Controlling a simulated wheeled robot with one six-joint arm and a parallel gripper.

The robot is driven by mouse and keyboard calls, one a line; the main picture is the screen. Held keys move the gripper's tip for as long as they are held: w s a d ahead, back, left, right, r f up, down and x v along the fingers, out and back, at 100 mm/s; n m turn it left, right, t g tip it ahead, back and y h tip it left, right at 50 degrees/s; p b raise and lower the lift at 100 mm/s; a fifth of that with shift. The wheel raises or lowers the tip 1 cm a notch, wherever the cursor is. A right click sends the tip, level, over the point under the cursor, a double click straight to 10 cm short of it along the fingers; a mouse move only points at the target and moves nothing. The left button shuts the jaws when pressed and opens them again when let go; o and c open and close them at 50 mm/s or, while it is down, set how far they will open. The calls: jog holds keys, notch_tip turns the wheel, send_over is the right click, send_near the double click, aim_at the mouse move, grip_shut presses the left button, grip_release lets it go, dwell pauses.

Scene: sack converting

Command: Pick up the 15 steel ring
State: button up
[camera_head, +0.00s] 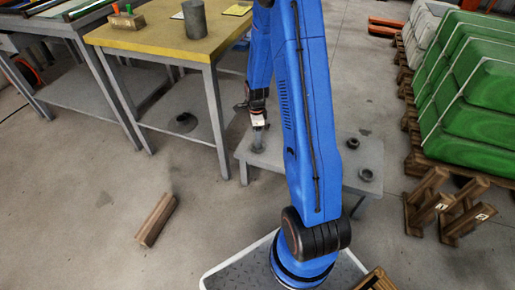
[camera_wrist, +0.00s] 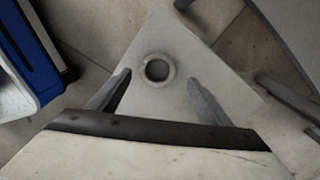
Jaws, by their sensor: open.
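A grey steel ring (camera_wrist: 147,80) lies flat near a corner of the low grey table (camera_wrist: 200,62) in the wrist view. My gripper (camera_wrist: 158,77) is open above it, with one finger on each side of the ring in the picture and nothing held. In the head view my gripper (camera_head: 258,142) hangs over the left end of the low table (camera_head: 312,168), and the ring beneath it cannot be made out clearly. Two dark ring-like parts, one larger (camera_head: 367,175) and one smaller (camera_head: 352,143), sit on the table's right side. No number is readable on any ring.
A yellow-topped workbench (camera_head: 150,42) with a grey cylinder (camera_head: 194,20) stands at the back left. Green sacks (camera_head: 480,100) are stacked on a pallet at the right. A wooden block (camera_head: 156,220) lies on the floor. Wooden pieces (camera_head: 432,205) stand at the right.

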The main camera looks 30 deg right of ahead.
jog(key=shift+s+d+f, duration=0.1)
jog(key=shift+s+f, duration=0.05)
jog(key=shift+f, duration=1.3)
jog(key=shift+s+f, duration=0.1)
jog(key=shift+f, duration=1.35)
jog(key=c, duration=1.3)
jog(key=shift+r, duration=0.1)
